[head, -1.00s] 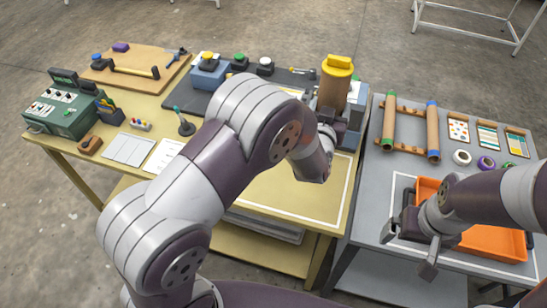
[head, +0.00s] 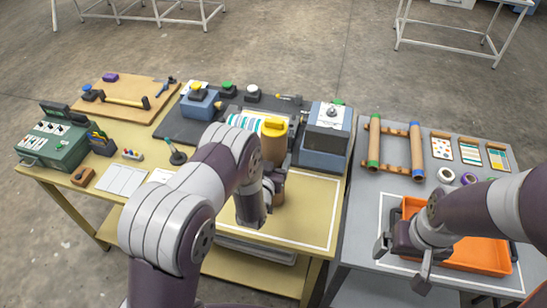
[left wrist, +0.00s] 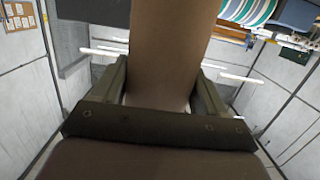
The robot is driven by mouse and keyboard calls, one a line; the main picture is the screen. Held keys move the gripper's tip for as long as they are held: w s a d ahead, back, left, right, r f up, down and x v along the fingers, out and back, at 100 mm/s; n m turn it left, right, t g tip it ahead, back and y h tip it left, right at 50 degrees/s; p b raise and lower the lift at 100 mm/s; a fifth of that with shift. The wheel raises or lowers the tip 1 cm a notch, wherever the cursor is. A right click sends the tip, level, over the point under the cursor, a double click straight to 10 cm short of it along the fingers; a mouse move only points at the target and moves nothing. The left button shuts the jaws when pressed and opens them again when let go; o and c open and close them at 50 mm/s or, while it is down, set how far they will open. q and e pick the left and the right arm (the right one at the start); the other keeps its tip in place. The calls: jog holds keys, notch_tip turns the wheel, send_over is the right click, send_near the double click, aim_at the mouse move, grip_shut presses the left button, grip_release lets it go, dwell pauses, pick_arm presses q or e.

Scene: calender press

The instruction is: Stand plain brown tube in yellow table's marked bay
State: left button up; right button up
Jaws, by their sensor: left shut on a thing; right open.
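In the left wrist view the plain brown tube wall (left wrist: 168,50) fills the space between the two fingers of my left gripper (left wrist: 160,92). The marked bay (head: 310,215) is a white-outlined area at the table's right front, beside and partly behind the gripper. My right gripper (head: 401,262) is open and empty by the orange tray.
A grey-blue machine (head: 325,140) stands just right of the tube. The grey table (head: 362,210) at right bears a rack with green-banded (head: 374,145) and blue-banded (head: 416,150) tubes, and an orange tray (head: 480,255). A green control box (head: 55,135) stands at far left.

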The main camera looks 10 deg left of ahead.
pick_arm(q)
jog(key=shift+f, duration=0.1)
jog(key=o, duration=1.5)
jog(key=shift+r, duration=0.35)
jog(key=s+a+r+g, duration=0.1)
jog(key=s+r+g, duration=0.1)
jog(key=s+g, duration=0.3)
jog(key=s+a+r+g+b, duration=0.1)
jog(key=s+r+g, duration=0.2)
jog(key=s, duration=1)
jog(key=s+a+r+g+b, duration=0.1)
jog(key=s+a+r+g, duration=0.1)
jog(key=s+g, duration=0.4)
jog(key=shift+s+r+g+y, duration=0.15)
jog(key=shift+s+r+g, duration=0.1)
jog(key=shift+s, duration=0.45)
jog(key=shift+s+r+g+y, duration=0.15)
jog(key=shift+s+r, duration=0.05)
jog(key=shift+s, duration=0.5)
